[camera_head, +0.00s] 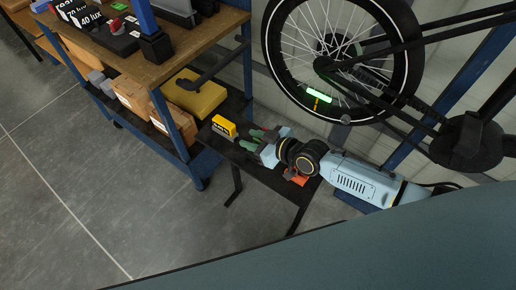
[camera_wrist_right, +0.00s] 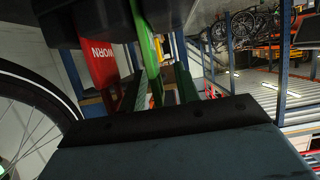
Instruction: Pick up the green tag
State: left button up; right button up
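The green tag (camera_wrist_right: 147,45) stands out as a bright green strip in the right wrist view. It lies between the two dark green fingers of my right gripper (camera_wrist_right: 160,90), which are apart; I cannot tell whether either touches it. A red tag (camera_wrist_right: 98,58) marked WORN is just left of it, outside the left finger. In the head view my right gripper (camera_head: 254,139) is low over the small black table (camera_head: 285,208), beside a yellow block (camera_head: 223,126); the green tag cannot be made out there. My left gripper is not in view.
An orange-red item (camera_head: 297,178) lies under my right wrist. A workbench (camera_head: 130,62) with boxes and a yellow case (camera_head: 196,95) stands at left. A bike wheel (camera_head: 281,78) with a glowing green strip (camera_head: 319,96) hangs close above. The floor at lower left is clear.

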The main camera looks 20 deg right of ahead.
grip_shut()
